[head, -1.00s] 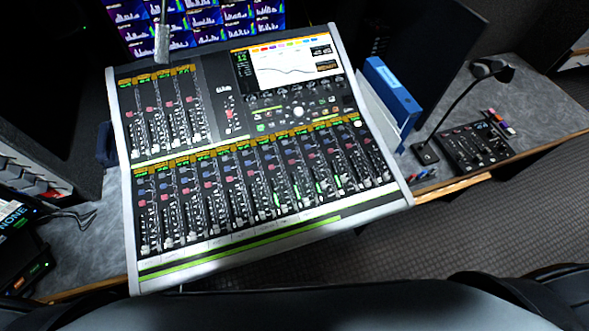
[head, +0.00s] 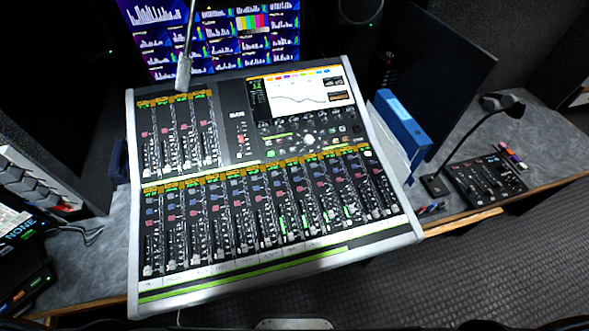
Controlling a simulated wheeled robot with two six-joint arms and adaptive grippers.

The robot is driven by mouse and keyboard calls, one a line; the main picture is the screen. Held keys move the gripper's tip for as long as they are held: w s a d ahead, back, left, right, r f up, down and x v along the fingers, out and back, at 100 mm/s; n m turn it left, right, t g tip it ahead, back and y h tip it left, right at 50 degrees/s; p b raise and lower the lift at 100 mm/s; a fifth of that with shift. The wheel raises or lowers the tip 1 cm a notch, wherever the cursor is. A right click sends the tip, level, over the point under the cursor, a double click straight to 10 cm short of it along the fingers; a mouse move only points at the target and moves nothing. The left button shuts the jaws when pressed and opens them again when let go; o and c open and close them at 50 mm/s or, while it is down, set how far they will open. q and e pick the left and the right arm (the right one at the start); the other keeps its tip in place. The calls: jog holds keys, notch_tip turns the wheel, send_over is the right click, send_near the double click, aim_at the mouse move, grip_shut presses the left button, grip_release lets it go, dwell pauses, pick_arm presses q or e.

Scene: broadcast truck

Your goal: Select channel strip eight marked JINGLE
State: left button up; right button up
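The mixing console (head: 132,200) stands on the desk, slightly turned, with its near edge towards me. Its lower bank (head: 270,205) is a row of several channel strips, each with coloured buttons and a fader under an orange-topped display. A white label band (head: 240,265) runs below the faders. The writing on it is too small to read, so I cannot tell which strip is marked JINGLE. A shorter bank (head: 180,130) sits at the upper left, and a lit screen (head: 298,92) at the upper right. Neither of my grippers is in view.
A gooseneck microphone (head: 184,72) hangs over the console's back edge, before a monitor wall (head: 215,35). A blue binder (head: 402,122) leans at the console's right. A small control box (head: 487,180) with a gooseneck stands further right. Open floor (head: 450,275) lies at lower right.

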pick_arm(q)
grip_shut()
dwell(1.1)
